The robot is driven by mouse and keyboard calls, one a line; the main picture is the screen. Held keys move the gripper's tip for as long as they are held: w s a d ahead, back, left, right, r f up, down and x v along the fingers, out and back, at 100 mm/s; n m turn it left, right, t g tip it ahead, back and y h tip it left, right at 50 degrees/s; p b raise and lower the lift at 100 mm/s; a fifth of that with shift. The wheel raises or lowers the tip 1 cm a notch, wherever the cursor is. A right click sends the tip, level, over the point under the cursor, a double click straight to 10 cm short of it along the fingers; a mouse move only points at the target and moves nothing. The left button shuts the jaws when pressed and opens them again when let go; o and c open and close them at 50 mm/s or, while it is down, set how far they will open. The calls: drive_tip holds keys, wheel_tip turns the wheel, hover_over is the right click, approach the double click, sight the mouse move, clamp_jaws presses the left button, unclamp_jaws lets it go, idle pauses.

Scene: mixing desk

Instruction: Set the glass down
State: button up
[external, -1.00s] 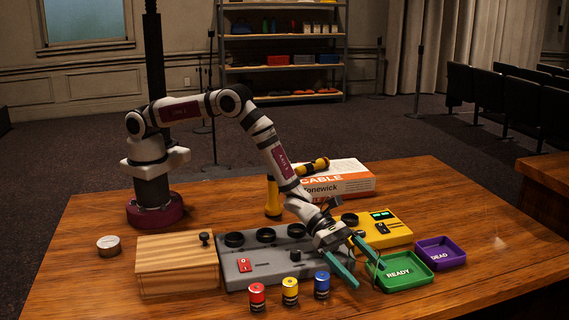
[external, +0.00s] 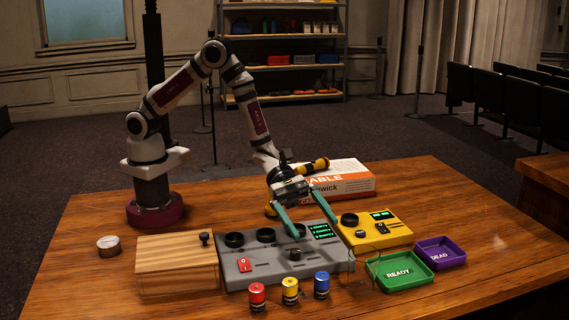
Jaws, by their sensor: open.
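Whether the fingertips touch the console cannot be told. The yellow tester box (external: 395,237) stands just right of my gripper.
Red (external: 257,297), yellow (external: 290,291) and blue (external: 321,285) cylinders stand in front of the console. A green READY tray (external: 412,283) and purple DEAD tray (external: 450,262) are at right. A wooden box (external: 175,268), small tin (external: 108,246), white-orange carton (external: 345,183) and yellow-black flashlight (external: 318,165) stand around.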

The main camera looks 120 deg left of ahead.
drive_tip(key=s+d+r+m+g+h, duration=0.2)
drive_tip(key=s+d+r+m+g, duration=0.3)
drive_tip(key=s+m, duration=0.3)
drive_tip(key=s+d+r+m+g+h, duration=0.25)
drive_tip(key=s+d+r+m, duration=0.35)
drive_tip(key=s, duration=0.3)
drive_tip(key=s+m+g+y, duration=0.45)
drive_tip(key=s+m, duration=0.35)
drive_tip(key=s, duration=0.2)
drive_tip(key=s+a+f+m+y, duration=0.1)
drive_tip(key=s+a+m+y, duration=0.8)
drive_tip(key=a, duration=0.8)
drive_tip(key=s+m, duration=0.2)
drive_tip(key=s, duration=0.1)
drive_tip(key=shift+a+y, duration=0.15)
drive_tip(key=shift+y, duration=0.15)
drive_tip(key=shift+s, duration=0.1)
